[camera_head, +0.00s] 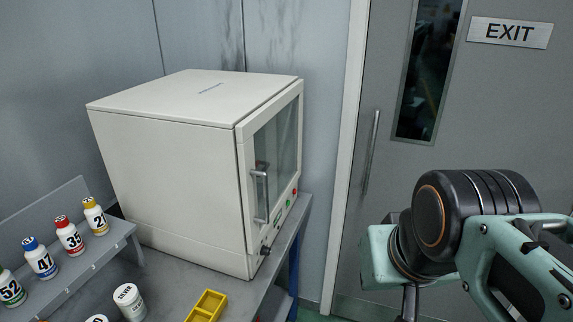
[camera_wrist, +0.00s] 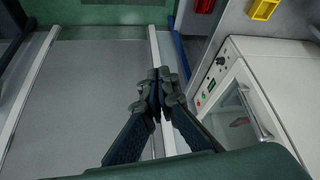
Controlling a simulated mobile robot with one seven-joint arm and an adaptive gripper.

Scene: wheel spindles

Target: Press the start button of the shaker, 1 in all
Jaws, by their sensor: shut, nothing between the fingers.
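The shaker (camera_head: 165,165) is a large cream box with a glass door and handle, standing on a grey bench. Its front faces right in the head view. Under the door, a strip carries a dark knob (camera_head: 265,250), a green button (camera_head: 288,203) and a red button (camera_head: 295,191). In the wrist view the shaker (camera_wrist: 262,75) is at the right, with its green control (camera_wrist: 211,86) and red button (camera_wrist: 198,103) showing. My gripper (camera_wrist: 158,76) is shut and empty, left of the strip and apart from it. Its fingertips are not visible in the head view.
A grey rack (camera_head: 122,232) with several numbered bottles stands left on the bench. A white jar (camera_head: 128,300) and a yellow tray (camera_head: 207,306) are near the front. A grey door (camera_head: 340,270) with a long handle is behind my arm. Free space lies before the shaker.

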